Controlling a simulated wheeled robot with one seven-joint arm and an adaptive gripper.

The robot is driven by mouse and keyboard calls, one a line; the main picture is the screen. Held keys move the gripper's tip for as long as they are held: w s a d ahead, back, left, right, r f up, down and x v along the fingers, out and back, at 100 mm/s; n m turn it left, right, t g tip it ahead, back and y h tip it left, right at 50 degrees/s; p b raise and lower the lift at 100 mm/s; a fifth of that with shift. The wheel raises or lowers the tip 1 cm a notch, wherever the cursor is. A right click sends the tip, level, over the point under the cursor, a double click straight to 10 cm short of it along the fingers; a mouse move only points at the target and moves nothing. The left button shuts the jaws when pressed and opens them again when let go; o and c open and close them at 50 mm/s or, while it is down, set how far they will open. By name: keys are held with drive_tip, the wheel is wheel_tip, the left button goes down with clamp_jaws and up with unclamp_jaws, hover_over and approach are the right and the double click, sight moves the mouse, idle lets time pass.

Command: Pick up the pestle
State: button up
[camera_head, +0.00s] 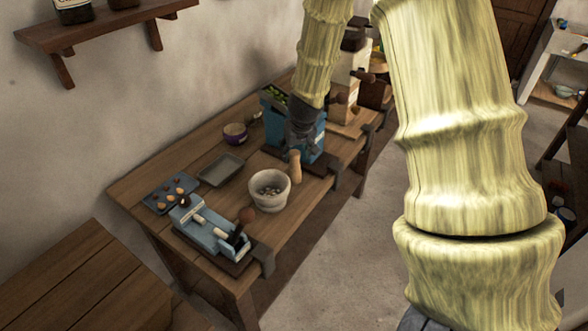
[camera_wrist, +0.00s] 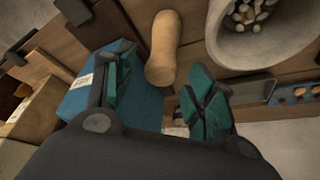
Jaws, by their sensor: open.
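The pestle (camera_head: 294,167) is a pale wooden, rounded piece. In the head view it appears upright beside the mortar, just below my gripper. In the wrist view the pestle (camera_wrist: 163,48) lies in the gap between my two fingers, its near end by the fingertips. My gripper (camera_head: 303,135) is open and points down; its teal fingers show in the wrist view (camera_wrist: 160,88). I see no finger closed on the pestle. Whether a finger touches it, I cannot tell. The pale stone mortar (camera_head: 281,201) holds several small light pieces; it also shows in the wrist view (camera_wrist: 224,48).
The wooden bench (camera_head: 160,178) runs along the wall. A blue box (camera_head: 315,145) with green contents stands close behind my gripper.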

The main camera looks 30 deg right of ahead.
sight(295, 159)
drive_tip(key=shift+w+f+p, duration=0.15)
drive_tip(key=shift+f+p, duration=0.05)
drive_tip(key=shift+f, duration=0.8)
drive_tip(key=shift+w+f+p, duration=0.1)
drive_tip(key=shift+f+p, duration=0.1)
drive_tip(key=shift+f, duration=0.75)
drive_tip(key=shift+x, duration=0.75)
clamp_jaws()
drive_tip(key=shift+r, duration=0.2)
drive_tip(key=shift+r, duration=1.55)
drive_tip(key=s+a+b, duration=0.2)
drive_tip(key=s, duration=0.5)
drive_tip(key=s+a+r+b, duration=0.1)
drive_tip(key=s+a+b, duration=0.1)
drive_tip(key=s, duration=0.6)
drive_tip(key=shift+s+r+b, duration=0.25)
drive_tip(key=shift+r+b, duration=0.05)
drive_tip(key=shift+b, duration=0.05)
